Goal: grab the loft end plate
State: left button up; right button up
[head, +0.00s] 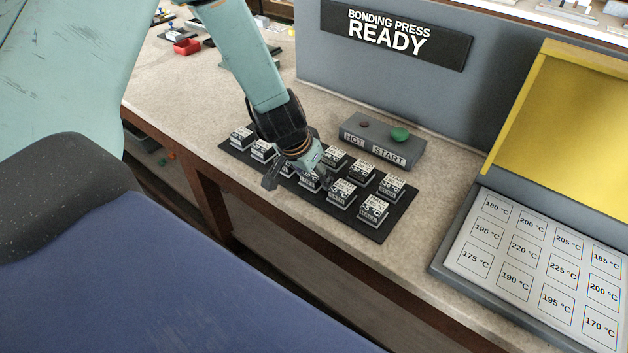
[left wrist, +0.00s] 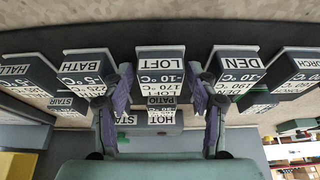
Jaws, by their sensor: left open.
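The loft end plate (left wrist: 160,66) is a dark block with a white label reading LOFT and -10 °C, in the middle of the left wrist view. My left gripper (left wrist: 160,84) is open, with one finger on each side of that block in the picture. I cannot tell whether the fingers touch it. In the head view my left gripper (head: 298,182) points down over the black tray (head: 362,228) of labelled blocks and hides some of them. I cannot single out the loft block there. My right gripper is not in view.
The bath block (left wrist: 86,68) and the den block (left wrist: 236,66) stand close on either side. A grey box with a green START button (head: 400,134) sits behind the tray. The grey press (head: 400,85) is behind it; a temperature panel (head: 540,255) is at right.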

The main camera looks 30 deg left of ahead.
aim_at(312, 174)
pick_arm(q)
jog(key=shift+a, duration=0.2)
jog(key=shift+c, duration=0.9)
jog(key=shift+d, duration=0.3)
jog(key=c, duration=0.6)
jog(key=shift+a, duration=0.25)
jog(key=shift+c, duration=0.8)
jog(key=shift+d+r+p, duration=0.15)
jog(key=shift+r+p, duration=0.15)
jog(key=shift+r, duration=0.1)
grip_shut()
notch_tip(312, 174, up, 17)
jog(key=p, duration=1.4)
